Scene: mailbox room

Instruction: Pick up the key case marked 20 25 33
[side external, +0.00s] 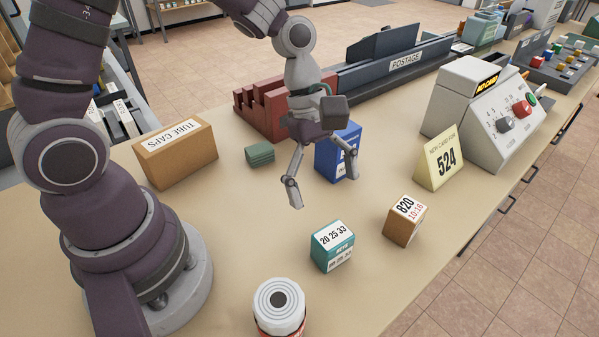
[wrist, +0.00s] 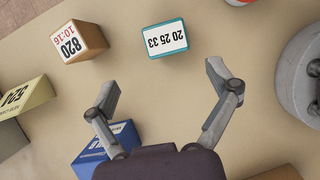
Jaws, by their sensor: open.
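The key case (side external: 332,246) is a small teal box with white labels reading 20 25 33 on its top and front. It stands on the tan counter in the lower middle of the side external view. In the wrist view the key case (wrist: 168,39) shows top centre, its label upside down, ahead of the fingertips. My gripper (side external: 322,193) is open and empty above the counter, behind the key case and close to a blue box. In the wrist view my gripper (wrist: 164,84) has its two fingers spread wide, with bare counter between them.
A brown box marked 820 10:16 (side external: 404,220) stands right of the key case. A white-topped can (side external: 279,305) is in front. The blue box (side external: 337,154), a small green block (side external: 260,155) and a yellow 524 sign (side external: 440,162) stand farther back. Counter around the key case is clear.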

